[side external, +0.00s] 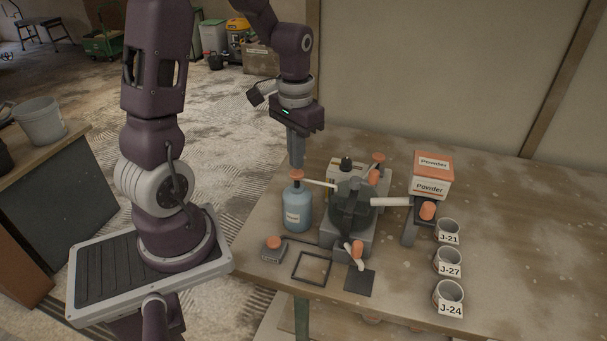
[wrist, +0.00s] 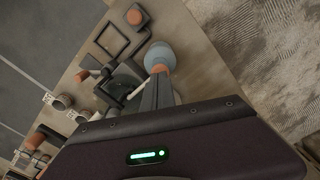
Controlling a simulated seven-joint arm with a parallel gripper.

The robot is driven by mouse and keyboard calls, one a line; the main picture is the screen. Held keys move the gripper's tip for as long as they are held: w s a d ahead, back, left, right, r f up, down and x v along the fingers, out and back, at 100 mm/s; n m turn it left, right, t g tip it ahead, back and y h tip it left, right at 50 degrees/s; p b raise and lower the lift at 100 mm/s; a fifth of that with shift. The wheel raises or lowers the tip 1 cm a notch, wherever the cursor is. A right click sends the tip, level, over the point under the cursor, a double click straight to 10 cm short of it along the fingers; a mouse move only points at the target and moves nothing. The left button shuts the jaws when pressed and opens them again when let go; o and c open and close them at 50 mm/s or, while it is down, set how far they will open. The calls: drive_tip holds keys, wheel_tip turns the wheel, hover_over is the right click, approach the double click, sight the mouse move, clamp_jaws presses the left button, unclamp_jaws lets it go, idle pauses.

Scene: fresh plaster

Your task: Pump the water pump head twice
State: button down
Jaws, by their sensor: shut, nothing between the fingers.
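The water pump is a blue bottle (side external: 298,208) with a white label and an orange pump head (side external: 296,175), standing near the table's left edge. A pale spout runs from the head toward the grey machine. My gripper (side external: 297,163) is shut and empty, pointing down, with its fingertips just above the pump head. I cannot tell if they touch it. In the wrist view the bottle (wrist: 160,53) and the orange head (wrist: 159,69) show just beyond the fingers (wrist: 157,90).
A grey mixing machine (side external: 350,210) with orange knobs stands right of the bottle. A powder box (side external: 432,175) and cups J-21 (side external: 447,231), J-27 (side external: 448,262) and J-24 (side external: 448,297) are farther right. A square frame (side external: 311,267) and a small orange-button box (side external: 272,248) lie in front.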

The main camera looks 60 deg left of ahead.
idle(0.3)
drive_tip(key=shift+f, duration=1.4)
drive_tip(key=shift+r, duration=1.4)
drive_tip(key=shift+f, duration=1.4)
drive_tip(key=shift+r, duration=1.4)
